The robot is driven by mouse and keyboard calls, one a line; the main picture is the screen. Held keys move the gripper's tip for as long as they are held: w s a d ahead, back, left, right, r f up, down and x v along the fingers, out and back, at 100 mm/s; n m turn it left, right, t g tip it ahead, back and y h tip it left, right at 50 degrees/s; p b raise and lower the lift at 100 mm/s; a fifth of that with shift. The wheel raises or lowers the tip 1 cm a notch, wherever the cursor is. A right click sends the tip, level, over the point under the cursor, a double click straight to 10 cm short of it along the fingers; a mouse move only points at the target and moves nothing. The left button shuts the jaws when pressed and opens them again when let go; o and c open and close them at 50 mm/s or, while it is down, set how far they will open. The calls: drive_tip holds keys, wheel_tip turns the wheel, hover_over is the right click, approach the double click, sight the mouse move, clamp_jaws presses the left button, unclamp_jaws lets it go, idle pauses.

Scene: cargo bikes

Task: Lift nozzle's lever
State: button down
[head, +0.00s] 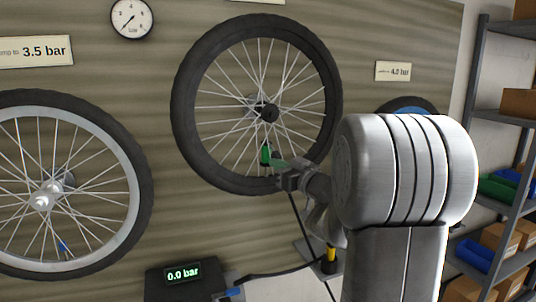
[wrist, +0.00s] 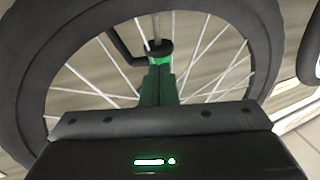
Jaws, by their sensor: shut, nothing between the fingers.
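The nozzle (wrist: 160,54), a green body with a black collar, sits on the valve stem between the spokes of the dark-tyred wheel (wrist: 30,95). In the head view the nozzle (head: 265,153) hangs below the hub. A black bar that looks like its lever (wrist: 122,50) sticks out to the upper left in the wrist view. My gripper (wrist: 161,70) is shut and empty, its green fingertips just below the nozzle, close to it or touching; I cannot tell which. In the head view my gripper (head: 272,161) reaches the nozzle from the right.
A second wheel (head: 135,165) hangs at the left. Shelves (head: 505,150) with bins and boxes stand at the right. The spokes are close around my fingers.

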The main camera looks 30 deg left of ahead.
sight(279, 155)
drive_tip(key=shift+r, duration=0.15)
drive_tip(key=shift+r+p, duration=2.35)
drive_tip(key=shift+r, duration=0.15)
drive_tip(key=v, duration=0.9)
drive_tip(key=shift+f, duration=0.1)
